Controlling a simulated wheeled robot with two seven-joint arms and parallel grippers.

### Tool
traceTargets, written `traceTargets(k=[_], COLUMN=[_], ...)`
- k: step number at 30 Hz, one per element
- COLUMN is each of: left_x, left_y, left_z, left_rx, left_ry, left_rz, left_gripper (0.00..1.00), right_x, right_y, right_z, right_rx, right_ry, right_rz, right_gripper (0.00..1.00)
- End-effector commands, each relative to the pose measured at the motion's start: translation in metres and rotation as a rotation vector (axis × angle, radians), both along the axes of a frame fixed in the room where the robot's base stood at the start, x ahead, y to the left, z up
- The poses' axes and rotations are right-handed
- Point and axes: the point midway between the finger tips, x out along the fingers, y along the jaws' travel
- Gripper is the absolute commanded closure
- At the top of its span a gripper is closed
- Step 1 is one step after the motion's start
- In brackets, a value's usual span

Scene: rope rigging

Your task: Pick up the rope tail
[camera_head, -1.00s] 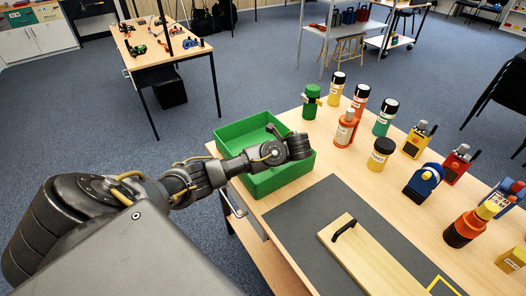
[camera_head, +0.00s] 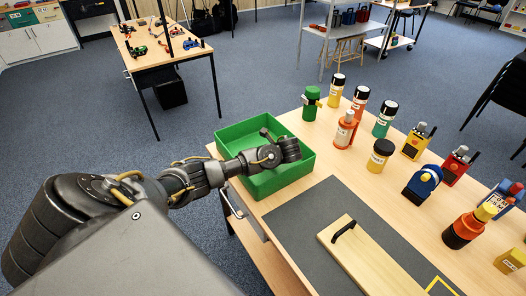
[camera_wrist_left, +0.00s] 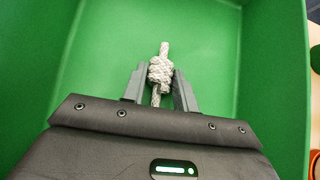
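A pale grey braided rope with a thick knot (camera_wrist_left: 160,72) shows in the left wrist view, with a short end above the knot and a short length below it. My left gripper (camera_wrist_left: 161,76) has one finger on each side of the knot, close to it or touching it. I cannot tell whether the fingers press on it. In the head view my left gripper (camera_head: 289,150) points down into the green tray (camera_head: 232,135), and the rope is hidden there. My right gripper is not in view.
A grey mat (camera_head: 305,212) with a handled wooden board (camera_head: 365,255) lies right of the tray. Several bottles, such as a yellow jar (camera_head: 381,154), and devices stand on the table's far and right parts. The tray walls rise around my left gripper.

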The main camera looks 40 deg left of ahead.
Motion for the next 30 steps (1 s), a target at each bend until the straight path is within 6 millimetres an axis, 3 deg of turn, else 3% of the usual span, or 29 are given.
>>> traceTargets(k=[3, 11, 16, 20, 29, 30], left_x=[0.0, 0.0, 0.001, 0.001, -0.045, -0.052], left_y=[0.0, 0.0, -0.001, 0.0, -0.018, -0.02], left_z=[0.0, 0.002, 0.013, 0.032, 0.088, 0.1], left_rx=[0.0, 0.0, -0.002, -0.001, -0.002, 0.0], left_ry=[0.0, -0.001, -0.002, -0.003, -0.004, 0.0], left_rz=[0.0, -0.001, -0.001, -0.001, -0.003, -0.003], left_gripper=[0.94, 0.94, 0.94, 0.94, 0.94, 0.94], right_x=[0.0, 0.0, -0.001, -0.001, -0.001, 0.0], right_y=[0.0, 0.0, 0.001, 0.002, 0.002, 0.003], right_z=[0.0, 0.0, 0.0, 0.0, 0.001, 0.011], right_rx=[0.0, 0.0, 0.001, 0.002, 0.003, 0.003], right_ry=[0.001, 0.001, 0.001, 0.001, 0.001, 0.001], right_rz=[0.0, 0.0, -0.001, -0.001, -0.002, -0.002], right_gripper=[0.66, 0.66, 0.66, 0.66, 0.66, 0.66])
